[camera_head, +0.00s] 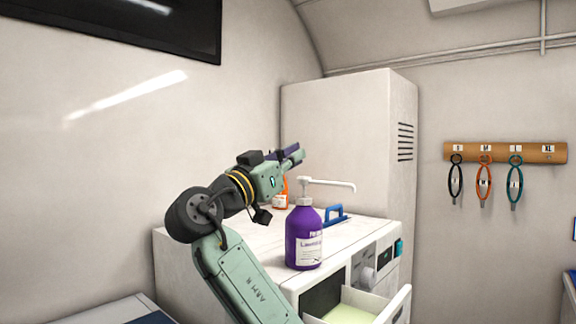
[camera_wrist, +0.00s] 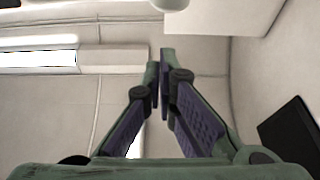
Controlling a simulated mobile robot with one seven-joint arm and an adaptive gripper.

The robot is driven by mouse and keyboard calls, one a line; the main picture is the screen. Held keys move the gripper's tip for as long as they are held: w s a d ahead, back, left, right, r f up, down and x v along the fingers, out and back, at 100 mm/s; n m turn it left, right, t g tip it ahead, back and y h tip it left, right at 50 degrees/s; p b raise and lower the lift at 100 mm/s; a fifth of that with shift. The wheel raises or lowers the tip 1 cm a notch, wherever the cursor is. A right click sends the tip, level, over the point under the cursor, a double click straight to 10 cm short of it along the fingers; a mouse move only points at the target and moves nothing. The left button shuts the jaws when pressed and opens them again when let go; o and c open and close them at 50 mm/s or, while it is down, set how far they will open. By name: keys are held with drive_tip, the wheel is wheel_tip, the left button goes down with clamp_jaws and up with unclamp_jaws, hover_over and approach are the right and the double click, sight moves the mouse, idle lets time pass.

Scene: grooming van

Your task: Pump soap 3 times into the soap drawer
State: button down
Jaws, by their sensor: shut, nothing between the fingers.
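A purple soap bottle (camera_head: 304,238) with a white pump head (camera_head: 328,185) stands upright on the white counter unit (camera_head: 225,254). The pump's spout points right, and the bottle's label reads partly as laundry soap. The open soap drawer (camera_head: 352,305) juts out at the lower right, its inside pale yellow-green. My gripper (camera_head: 299,153) is shut and empty, in the air above and slightly left of the pump head, apart from it in the picture. In the wrist view my gripper (camera_wrist: 166,58) shows its fingertips together, with a white rounded thing at the top edge that I cannot identify.
A small orange bottle (camera_head: 280,198) stands behind my gripper, and a blue handled item (camera_head: 334,216) lies behind the soap bottle. A tall white cabinet (camera_head: 350,140) rises behind the counter. A wooden rack (camera_head: 504,152) with hanging loops is on the right wall.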

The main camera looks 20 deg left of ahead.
drive_tip(key=b+v, duration=0.2)
drive_tip(key=v, duration=0.6)
drive_tip(key=shift+f, duration=0.4)
drive_tip(key=shift+a+b, duration=0.1)
drive_tip(key=shift+b, duration=0.2)
